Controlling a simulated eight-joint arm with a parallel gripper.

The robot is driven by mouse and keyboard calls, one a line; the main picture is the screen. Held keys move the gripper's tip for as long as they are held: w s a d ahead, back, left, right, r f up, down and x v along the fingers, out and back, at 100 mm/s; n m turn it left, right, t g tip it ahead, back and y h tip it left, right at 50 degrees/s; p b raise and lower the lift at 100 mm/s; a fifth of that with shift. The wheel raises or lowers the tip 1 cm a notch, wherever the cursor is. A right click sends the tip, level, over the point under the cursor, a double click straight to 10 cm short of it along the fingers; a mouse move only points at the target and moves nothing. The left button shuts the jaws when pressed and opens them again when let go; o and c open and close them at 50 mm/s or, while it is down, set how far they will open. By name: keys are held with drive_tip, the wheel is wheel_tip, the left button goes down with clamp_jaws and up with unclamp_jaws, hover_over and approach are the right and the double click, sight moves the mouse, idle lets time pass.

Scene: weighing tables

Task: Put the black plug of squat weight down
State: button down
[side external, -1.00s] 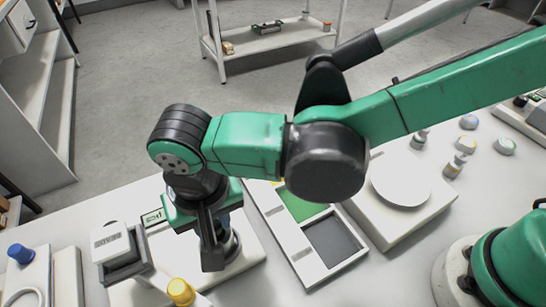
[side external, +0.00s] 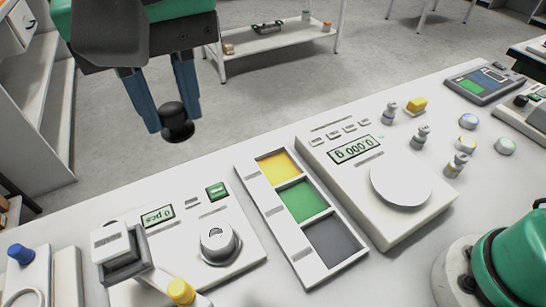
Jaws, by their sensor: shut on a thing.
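My gripper (side external: 170,108) hangs at the upper left of the side view, its two blue fingers pointing down. It is shut on the black plug of squat weight (side external: 177,126), which sits between the fingertips. The plug is in the air, apart from everything, and shows against the grey floor beyond the table's back edge. Part of the plug's side is hidden by the near finger.
A white table (side external: 250,290) carries a tray (side external: 292,245) with yellow, green and dark grey compartments, all empty. A balance (side external: 400,185) with an empty round pan stands right of it. A counting scale (side external: 228,262) with a metal cup (side external: 221,243) stands left. Several small weights stand at right.

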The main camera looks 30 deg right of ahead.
drive_tip(key=shift+s+r, duration=0.15)
drive_tip(key=shift+r, duration=0.45)
drive_tip(key=s+d+f+n+y, duration=0.1)
drive_tip(key=s+d+f+n, duration=0.3)
drive_tip(key=s+n, duration=0.5)
hover_over(266, 298)
drive_tip(key=shift+g, duration=0.3)
drive_tip(key=f, duration=1.6)
drive_tip(key=shift+s+d+f, duration=0.15)
drive_tip(key=shift+s+f, duration=0.05)
drive_tip(key=shift+f, duration=2.4)
drive_tip(key=shift+f, duration=0.15)
drive_tip(key=c, duration=0.7)
unclamp_jaws()
drive_tip(key=shift+o, duration=0.2)
